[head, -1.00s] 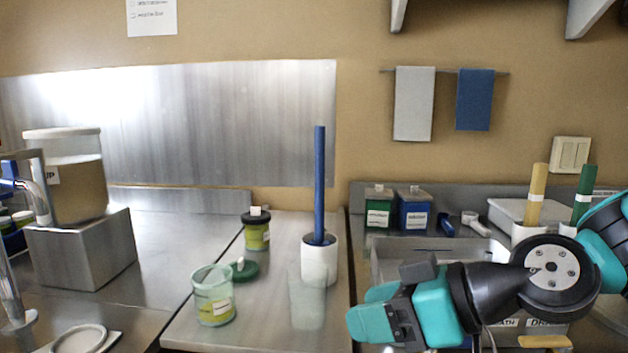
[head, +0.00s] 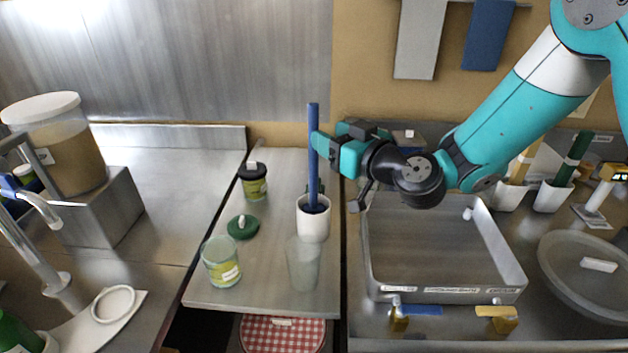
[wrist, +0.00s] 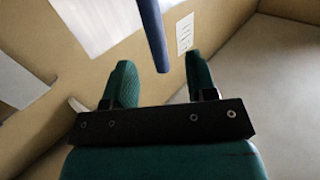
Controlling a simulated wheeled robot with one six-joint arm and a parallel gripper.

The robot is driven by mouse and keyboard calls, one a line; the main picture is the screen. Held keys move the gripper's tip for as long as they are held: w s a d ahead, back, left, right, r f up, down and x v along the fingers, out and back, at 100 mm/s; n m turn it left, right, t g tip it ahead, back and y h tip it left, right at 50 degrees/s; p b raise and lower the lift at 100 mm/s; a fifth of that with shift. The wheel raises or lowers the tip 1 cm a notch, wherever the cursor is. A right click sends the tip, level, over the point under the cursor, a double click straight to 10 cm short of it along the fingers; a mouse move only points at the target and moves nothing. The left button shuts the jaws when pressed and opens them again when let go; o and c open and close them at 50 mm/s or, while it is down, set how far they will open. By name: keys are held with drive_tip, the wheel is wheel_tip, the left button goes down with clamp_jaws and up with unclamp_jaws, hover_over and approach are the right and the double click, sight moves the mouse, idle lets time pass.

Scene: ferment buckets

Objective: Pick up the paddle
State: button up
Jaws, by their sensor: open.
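A blue paddle (head: 313,155) stands nearly upright in a white cup (head: 313,226) on the steel counter; its lower end is hidden in the cup. My gripper (head: 321,147) is open at the upper part of the blue handle, coming from the right. In the wrist view the handle (wrist: 153,32) shows in line with the gap between the two green fingers (wrist: 160,82); I cannot tell whether it is fully between them. A tan-handled paddle (head: 524,160) and a green-handled one (head: 573,160) stand in white holders at the right.
A translucent cup (head: 303,265), an open green-labelled jar (head: 222,262), a green lid (head: 242,228) and a dark-lidded jar (head: 254,182) stand near the white cup. A steel basin (head: 440,292) lies to the right below my arm. The counter's left part is mostly clear.

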sight(317, 125)
drive_tip(key=p+x, duration=0.1)
drive_tip(key=x, duration=0.1)
drive_tip(key=p+x, duration=0.1)
drive_tip(key=shift+w+a+r+p, duration=0.15)
drive_tip(key=shift+w+r+p, duration=0.05)
drive_tip(key=shift+r+p, duration=0.15)
drive_tip(key=p+x, duration=0.3)
drive_tip(key=p, duration=0.1)
drive_tip(key=shift+w+a+r, duration=0.1)
drive_tip(key=shift+w+a, duration=0.1)
drive_tip(key=shift+w, duration=0.15)
drive_tip(key=shift+w+a, duration=0.15)
drive_tip(key=shift+w, duration=0.05)
drive_tip(key=shift+f, duration=0.25)
drive_tip(key=shift+c, duration=0.2)
clamp_jaws()
